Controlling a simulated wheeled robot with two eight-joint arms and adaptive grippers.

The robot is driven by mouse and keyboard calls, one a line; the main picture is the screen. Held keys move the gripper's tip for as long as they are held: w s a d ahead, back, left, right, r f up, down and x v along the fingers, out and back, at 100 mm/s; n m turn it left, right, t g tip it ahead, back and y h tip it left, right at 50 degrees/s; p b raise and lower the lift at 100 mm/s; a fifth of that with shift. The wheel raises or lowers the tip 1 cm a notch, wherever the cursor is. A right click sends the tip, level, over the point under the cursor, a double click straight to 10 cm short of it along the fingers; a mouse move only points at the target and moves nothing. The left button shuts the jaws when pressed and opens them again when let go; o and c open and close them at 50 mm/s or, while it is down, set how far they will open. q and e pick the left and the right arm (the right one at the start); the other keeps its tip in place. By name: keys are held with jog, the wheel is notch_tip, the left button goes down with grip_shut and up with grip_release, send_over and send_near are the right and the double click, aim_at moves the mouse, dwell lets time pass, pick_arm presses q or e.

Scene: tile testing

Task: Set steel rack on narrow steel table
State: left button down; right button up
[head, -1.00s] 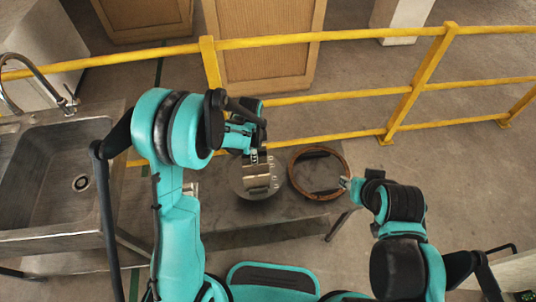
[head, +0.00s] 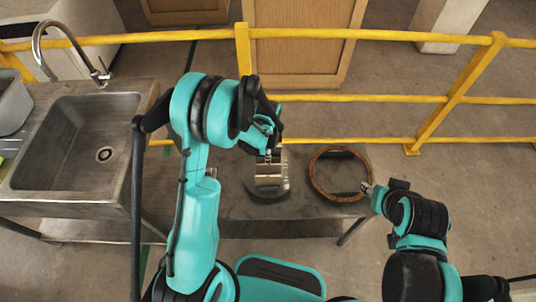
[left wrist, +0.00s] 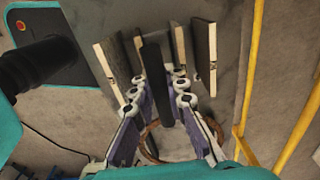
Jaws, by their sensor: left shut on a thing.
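The steel rack (head: 270,180) is a small grey metal piece at the middle of the head view. My left gripper (head: 268,156) is shut on it from above. In the left wrist view a dark upright bar (left wrist: 156,80) stands between the fingers, with flat plates on both sides. The narrow steel table (head: 310,208) is the grey top under the rack; I cannot tell whether the rack touches it. A rounded grey edge shows around the rack's lower part. My right gripper (head: 367,188) is beside the ring's right edge; its jaws are too small to read.
A brown ring (head: 315,180) lies on the table to the right of the rack. A steel sink (head: 75,150) with a tap stands at the left. A yellow railing (head: 350,98) runs behind the table, with a wooden crate (head: 300,60) beyond it.

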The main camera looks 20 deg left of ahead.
pick_arm(q)
jog(key=shift+f, duration=0.15)
jog(key=c, duration=1.5)
grip_release()
jog(key=shift+c, duration=0.2)
jog(key=shift+r, duration=0.45)
jog(key=s+a+r+n+t+p, duration=0.1)
jog(key=s+r+n+p, duration=0.15)
jog(key=r, duration=0.85)
jog(key=s+r+n+t+p, duration=0.1)
jog(key=s+r+n+t, duration=0.2)
jog(key=r, duration=0.8)
jog(key=s+a+r+n+t, duration=0.1)
jog(key=s+r+n, duration=0.1)
jog(key=s+n, duration=0.2)
jog(key=s+r+n+t, duration=0.2)
jog(key=s+r+n, duration=0.1)
jog(key=s+n, duration=0.2)
jog(key=s, duration=0.2)
jog(key=shift+s+a, duration=0.3)
jog(key=shift+a, duration=0.05)
